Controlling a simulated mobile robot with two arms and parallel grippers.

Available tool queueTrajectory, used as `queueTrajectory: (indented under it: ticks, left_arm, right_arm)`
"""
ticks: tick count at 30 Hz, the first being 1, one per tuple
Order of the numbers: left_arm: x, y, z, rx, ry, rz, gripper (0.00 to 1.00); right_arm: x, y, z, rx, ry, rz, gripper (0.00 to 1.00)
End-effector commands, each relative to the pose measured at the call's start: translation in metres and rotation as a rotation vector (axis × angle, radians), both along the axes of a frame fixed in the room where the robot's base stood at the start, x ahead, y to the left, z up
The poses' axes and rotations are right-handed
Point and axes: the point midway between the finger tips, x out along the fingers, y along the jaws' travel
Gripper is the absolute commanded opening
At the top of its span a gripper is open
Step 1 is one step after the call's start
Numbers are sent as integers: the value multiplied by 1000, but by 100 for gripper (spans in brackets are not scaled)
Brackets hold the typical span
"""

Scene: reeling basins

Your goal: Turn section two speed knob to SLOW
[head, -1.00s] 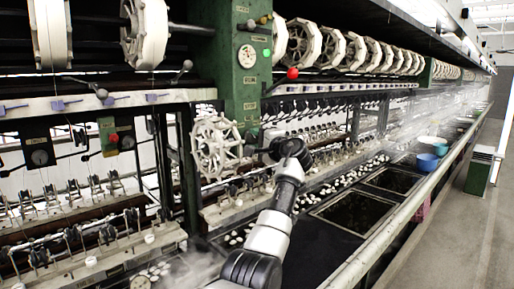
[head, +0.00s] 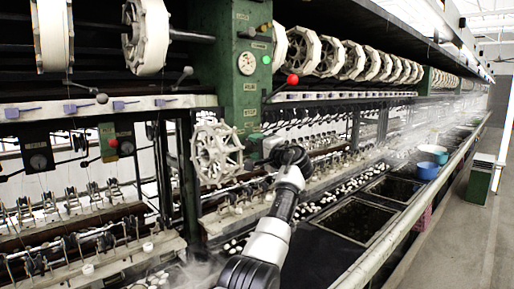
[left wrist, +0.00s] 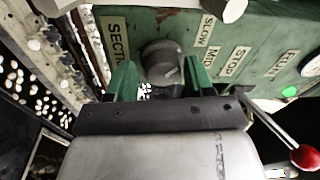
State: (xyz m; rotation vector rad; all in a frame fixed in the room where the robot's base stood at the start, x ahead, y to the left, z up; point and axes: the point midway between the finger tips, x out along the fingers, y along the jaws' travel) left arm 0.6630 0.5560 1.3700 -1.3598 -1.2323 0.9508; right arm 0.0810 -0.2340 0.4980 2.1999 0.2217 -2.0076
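The section speed knob (left wrist: 161,62) is a dark grey round knob on the green panel (left wrist: 140,24) in the left wrist view. SLOW, MID, STOP and FULL labels lie to its right, and a partly hidden "SECTI…" label lies to its left. A pale mark shows on the knob's lower right, but I cannot tell its exact setting. My left gripper (left wrist: 159,72) is open, with its green fingers on either side of the knob; contact is unclear. In the head view, the left gripper (head: 252,148) is at the green post's lower end, and the knob is hidden there. My right gripper is not in view.
A red-ball lever (left wrist: 305,156) sticks out right of the gripper. A white reel (head: 217,154) stands close to its left in the head view. Below are dark basins (head: 358,220) with white cocoons alongside.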

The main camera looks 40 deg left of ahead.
Motion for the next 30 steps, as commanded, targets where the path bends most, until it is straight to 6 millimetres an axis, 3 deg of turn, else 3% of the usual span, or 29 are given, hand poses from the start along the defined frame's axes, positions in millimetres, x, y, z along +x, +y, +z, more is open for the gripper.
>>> queueTrajectory:
  ticks: [2,13,24,30]
  left_arm:
    - [0,0,1,1,-1,-1,65]
    - [-1,-8,0,4,-3,-2,65]
    - [-12,-76,-8,3,-3,-4,65]
    - [-17,-101,-9,2,-1,-2,65]
  right_arm:
    - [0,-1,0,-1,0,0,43]
    - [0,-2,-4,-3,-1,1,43]
    - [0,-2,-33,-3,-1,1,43]
    - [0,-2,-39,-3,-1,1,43]
